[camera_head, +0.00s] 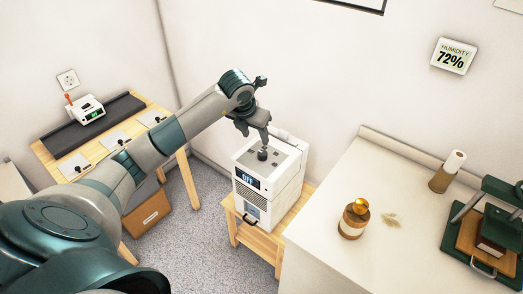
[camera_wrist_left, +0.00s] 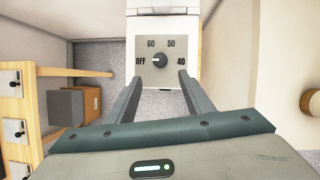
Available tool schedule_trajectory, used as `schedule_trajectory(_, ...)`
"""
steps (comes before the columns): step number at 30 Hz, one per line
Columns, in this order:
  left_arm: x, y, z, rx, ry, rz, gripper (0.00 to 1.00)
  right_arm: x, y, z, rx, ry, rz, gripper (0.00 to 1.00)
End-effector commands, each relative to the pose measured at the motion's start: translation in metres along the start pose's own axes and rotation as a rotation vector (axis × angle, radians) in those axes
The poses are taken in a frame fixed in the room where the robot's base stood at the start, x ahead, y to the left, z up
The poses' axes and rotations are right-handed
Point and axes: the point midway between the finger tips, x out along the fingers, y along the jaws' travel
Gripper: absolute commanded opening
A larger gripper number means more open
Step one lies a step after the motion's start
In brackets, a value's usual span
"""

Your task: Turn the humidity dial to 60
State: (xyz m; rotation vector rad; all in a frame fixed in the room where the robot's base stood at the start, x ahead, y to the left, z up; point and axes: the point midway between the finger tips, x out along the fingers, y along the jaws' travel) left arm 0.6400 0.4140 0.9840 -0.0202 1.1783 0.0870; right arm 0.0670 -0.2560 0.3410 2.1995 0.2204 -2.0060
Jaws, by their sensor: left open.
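The white dehumidifier box (camera_head: 268,185) stands on a small wooden stand, and its front display reads OFF. Its dark round humidity dial (camera_wrist_left: 159,60) sits on a grey top panel marked OFF, 60, 50 and 40. The dial's light pointer faces left to OFF. In the head view the dial (camera_head: 262,154) is partly hidden by my left gripper (camera_head: 262,147), which points down just above it. In the left wrist view the fingers of my left gripper (camera_wrist_left: 160,80) are open, apart on either side below the dial, with nothing between them. My right gripper is not in view.
A wall display (camera_head: 454,56) reads HUMIDITY 72%. A wooden bench (camera_head: 70,165) and a cardboard box (camera_head: 148,213) are at the left.

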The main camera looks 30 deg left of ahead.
Motion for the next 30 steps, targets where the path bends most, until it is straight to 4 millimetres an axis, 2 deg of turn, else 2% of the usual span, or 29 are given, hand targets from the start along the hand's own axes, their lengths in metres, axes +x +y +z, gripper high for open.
schedule_trajectory(18, 0.106, -0.001, -0.001, -0.001, 0.003, -0.001, 0.47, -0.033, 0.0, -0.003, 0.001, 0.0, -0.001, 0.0)
schedule_trajectory(24, 0.126, 0.0, 0.0, -0.001, 0.002, 0.0, 0.47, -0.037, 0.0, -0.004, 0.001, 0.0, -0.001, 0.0)
schedule_trajectory(30, 0.133, 0.0, -0.001, 0.001, 0.001, 0.0, 0.47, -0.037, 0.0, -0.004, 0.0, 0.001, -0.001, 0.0)
